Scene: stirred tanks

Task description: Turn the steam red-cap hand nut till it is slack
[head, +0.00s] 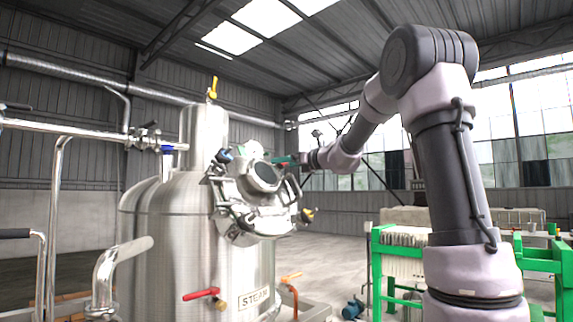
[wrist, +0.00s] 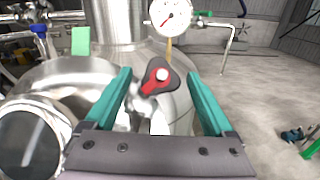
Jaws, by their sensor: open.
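The steam tank (head: 150,235) is brushed steel with a STEAM plate (head: 255,298) low on its front. Its round hatch with a sight glass (head: 264,176) is on the upper side facing right. In the wrist view a dark three-lobed hand nut with a red cap (wrist: 160,76) sits on a metal bolt. My gripper (wrist: 158,73) is open, with one teal finger on each side of the nut and visible gaps between.
Other hand nuts, one with a yellow cap (head: 308,214), stand around the hatch. A pressure gauge (wrist: 171,15) is beyond the nut in the wrist view. A red-handled valve (head: 201,293) is low on the tank. A green frame (head: 376,270) stands right; floor between is partly clear.

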